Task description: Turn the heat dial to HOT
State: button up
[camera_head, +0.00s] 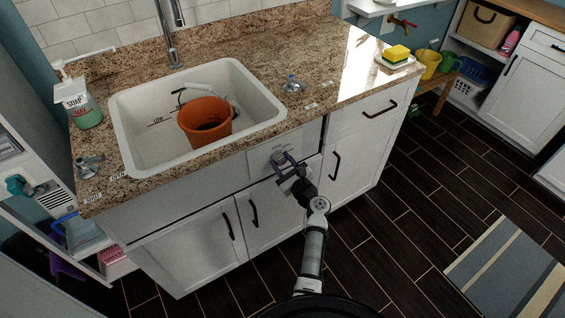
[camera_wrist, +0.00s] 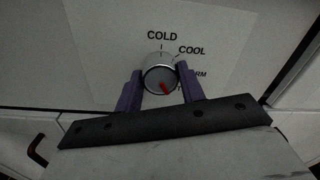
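The heat dial (camera_wrist: 160,75) is a round silver knob with a red pointer, on a pale panel on the cabinet front. In the wrist view the red pointer aims down and to the right. The labels COLD and COOL show above it, and WARM is partly covered by a finger. No HOT label is visible. My gripper (camera_wrist: 160,80) has its purple fingers on either side of the dial, appearing closed against its sides. In the head view my gripper (camera_head: 286,164) reaches the dial panel (camera_head: 262,157) below the counter edge.
A white sink (camera_head: 137,117) with an orange pot (camera_head: 206,121) is set in the granite counter. Cabinet doors with black handles (camera_head: 253,212) lie below and beside the panel. A soap bottle (camera_head: 81,104) and yellow sponge (camera_head: 396,54) stand on the counter.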

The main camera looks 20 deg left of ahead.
jog(key=o, duration=0.4)
jog(key=shift+o, duration=0.2)
jog(key=b+v, duration=0.3)
jog(key=v, duration=1.1)
jog(key=shift+a, duration=0.1)
